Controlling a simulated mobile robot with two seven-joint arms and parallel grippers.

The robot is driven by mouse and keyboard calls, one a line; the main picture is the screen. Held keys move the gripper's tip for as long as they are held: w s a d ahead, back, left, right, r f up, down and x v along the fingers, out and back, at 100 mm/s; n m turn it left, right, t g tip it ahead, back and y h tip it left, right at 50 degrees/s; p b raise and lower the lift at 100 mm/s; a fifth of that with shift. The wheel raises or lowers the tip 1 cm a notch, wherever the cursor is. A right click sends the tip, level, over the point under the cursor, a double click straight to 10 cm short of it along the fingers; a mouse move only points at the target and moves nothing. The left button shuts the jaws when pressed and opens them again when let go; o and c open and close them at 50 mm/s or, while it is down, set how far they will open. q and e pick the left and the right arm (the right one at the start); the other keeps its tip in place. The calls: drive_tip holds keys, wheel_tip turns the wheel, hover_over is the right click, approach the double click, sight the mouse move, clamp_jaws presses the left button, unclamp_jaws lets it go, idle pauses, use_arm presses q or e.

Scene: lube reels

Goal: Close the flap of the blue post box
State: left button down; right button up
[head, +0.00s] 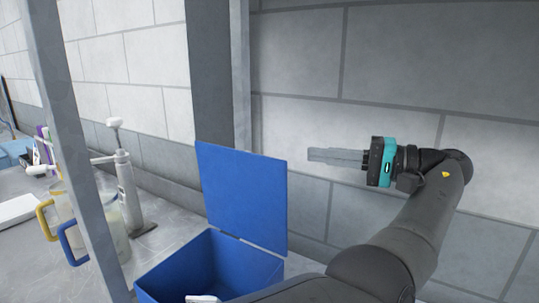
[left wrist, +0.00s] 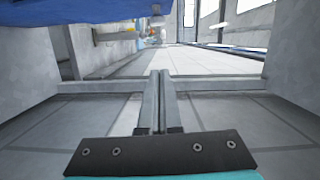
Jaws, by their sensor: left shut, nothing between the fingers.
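The blue post box (head: 180,270) stands at the lower middle of the head view, its top open. Its flat blue flap (head: 242,195) stands raised, nearly upright, at the box's back edge. My left gripper (head: 312,155) is to the right of the flap, near the flap's upper part in the picture, with a gap between them. Its fingers point left and are shut and empty. In the left wrist view the shut fingers (left wrist: 160,75) point ahead, and a blue surface (left wrist: 60,12) shows at the top left. My right gripper is not in view.
A small white item (head: 202,298) shows inside the box. A grey metal post (head: 75,140) stands left of it. Behind the post, a grey worktop holds a jug (head: 115,235) and a metal pump-like device (head: 128,190). A block wall (head: 400,80) is behind my arm.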

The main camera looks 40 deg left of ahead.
sight(268, 158)
use_arm(q)
drive_tip(key=shift+s+a+f+p, duration=0.1)
drive_tip(key=shift+s+a+p, duration=0.1)
drive_tip(key=shift+s+a, duration=0.95)
drive_tip(key=shift+s+a+f+p, duration=0.1)
drive_tip(key=shift+s+a+p, duration=0.1)
drive_tip(key=shift+s+a, duration=1)
drive_tip(key=shift+s+a+p, duration=0.2)
drive_tip(key=shift+s+a, duration=0.6)
drive_tip(key=shift+a, duration=0.65)
drive_tip(key=shift+a, duration=0.15)
